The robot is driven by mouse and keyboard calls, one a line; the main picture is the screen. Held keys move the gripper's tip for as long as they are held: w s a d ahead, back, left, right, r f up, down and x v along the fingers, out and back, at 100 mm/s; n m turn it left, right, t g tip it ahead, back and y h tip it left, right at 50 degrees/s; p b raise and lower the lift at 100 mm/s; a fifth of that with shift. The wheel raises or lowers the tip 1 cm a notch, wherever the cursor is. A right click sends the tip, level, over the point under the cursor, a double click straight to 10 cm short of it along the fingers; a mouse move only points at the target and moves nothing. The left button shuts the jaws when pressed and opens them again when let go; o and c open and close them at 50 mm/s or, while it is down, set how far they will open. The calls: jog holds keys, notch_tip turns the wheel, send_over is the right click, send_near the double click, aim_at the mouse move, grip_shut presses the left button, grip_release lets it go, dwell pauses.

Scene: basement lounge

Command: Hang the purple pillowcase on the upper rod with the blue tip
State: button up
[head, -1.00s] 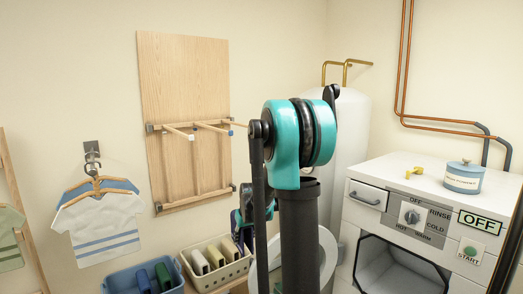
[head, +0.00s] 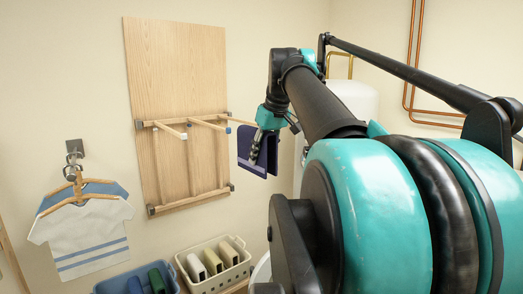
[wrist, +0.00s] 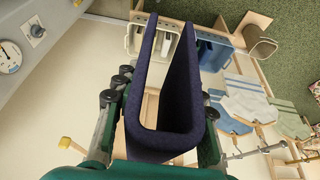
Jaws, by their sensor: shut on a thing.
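The dark purple pillowcase (head: 245,163) hangs folded from my gripper (head: 264,148), just right of the wall rack. In the wrist view, the pillowcase (wrist: 163,145) forms a U-shaped fold between the fingers of my gripper (wrist: 160,115), which is shut on it. The upper rod with the blue tip (head: 228,130) sticks out from the rack's upper bar, left of the pillowcase and apart from it in the head view. Another upper rod (head: 184,137) with a white tip is further left. How far the pillowcase is from the rod in depth is unclear.
The wooden rack board (head: 172,75) is on the wall, with a lower bar (head: 190,201). Shirts (head: 82,225) hang at left. A blue basket (head: 110,287) and a cream basket (head: 215,285) stand below. A white tank (head: 355,98) is behind my arm.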

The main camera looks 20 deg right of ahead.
aim_at(247, 148)
jog(key=shift+s+a+r, duration=0.1)
jog(key=shift+s+r, duration=0.4)
jog(key=shift+r, duration=0.05)
jog(key=shift+w+a+f, duration=0.15)
jog(key=shift+w+a, duration=0.3)
jog(key=shift+w, duration=0.9)
jog(key=shift+w+a+f, duration=0.2)
jog(key=shift+w+a, duration=0.2)
jog(key=shift+w, duration=0.95)
jog(key=shift+w+a+f, duration=0.15)
jog(key=shift+w+a, duration=0.3)
jog(key=shift+w, duration=0.9)
jog(key=w+a, duration=0.2)
jog(key=w, duration=0.6)
jog(key=w+a+f, duration=0.1)
jog(key=w+a, duration=0.2)
jog(key=w, duration=0.5)
jog(key=shift+w+a+f, duration=0.2)
jog(key=shift+w, duration=0.1)
jog(key=o, duration=1.3)
